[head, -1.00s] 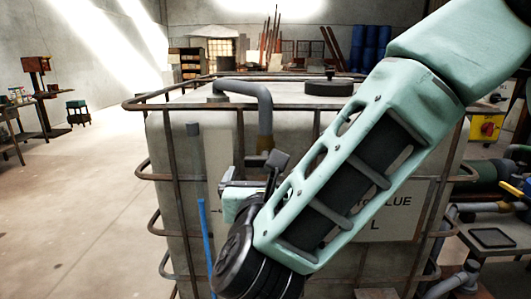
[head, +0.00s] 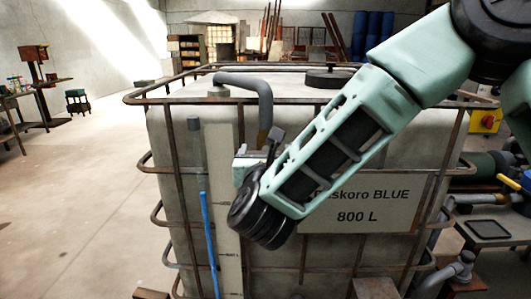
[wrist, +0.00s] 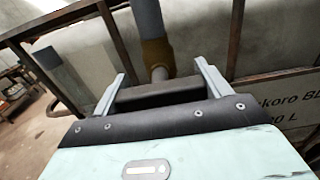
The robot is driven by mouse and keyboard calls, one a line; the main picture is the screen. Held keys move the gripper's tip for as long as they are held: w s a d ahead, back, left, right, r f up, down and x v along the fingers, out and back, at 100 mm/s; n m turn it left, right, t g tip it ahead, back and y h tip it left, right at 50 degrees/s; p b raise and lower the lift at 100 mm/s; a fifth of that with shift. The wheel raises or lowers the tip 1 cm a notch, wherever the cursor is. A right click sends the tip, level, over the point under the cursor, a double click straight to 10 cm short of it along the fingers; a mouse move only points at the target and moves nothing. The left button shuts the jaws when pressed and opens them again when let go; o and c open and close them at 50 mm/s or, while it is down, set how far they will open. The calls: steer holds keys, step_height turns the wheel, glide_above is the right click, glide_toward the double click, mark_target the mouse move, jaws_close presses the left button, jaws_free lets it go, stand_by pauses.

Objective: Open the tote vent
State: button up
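The pale tote (head: 165,200) stands in a rusty metal cage. A bent grey pipe (head: 245,80) rises from a fitting on its top and hangs down in front; I take it for the vent. In the wrist view the pipe (wrist: 147,18) ends in a brass-coloured collar (wrist: 156,52) and a short, narrower grey end (wrist: 159,74). In the head view my arm hides that lower end. My gripper (head: 243,152) is by the tote's front, close to the hanging pipe. In the wrist view its fingers (wrist: 160,68) are apart on either side of the pipe's end. Contact cannot be told.
Cage bars (head: 177,190) cross the tote's front. A black round lid (head: 328,78) sits on top. A pale upright strip and a blue rod (head: 209,240) run down the front. A labelled plate (head: 365,213) is at right.

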steer(key=shift+c, duration=1)
steer(key=shift+f+b, duration=0.1)
steer(key=shift+b, duration=0.3)
steer(key=n+b, duration=0.3)
steer(key=shift+f, duration=0.15)
steer(key=n+b, duration=0.4)
steer(key=n, duration=0.1)
steer(key=shift+n, duration=0.3)
steer(key=n+b, duration=0.2)
steer(key=n, duration=0.7)
steer(key=shift+r, duration=0.2)
steer(key=shift+n, duration=0.3)
steer(key=o, duration=1)
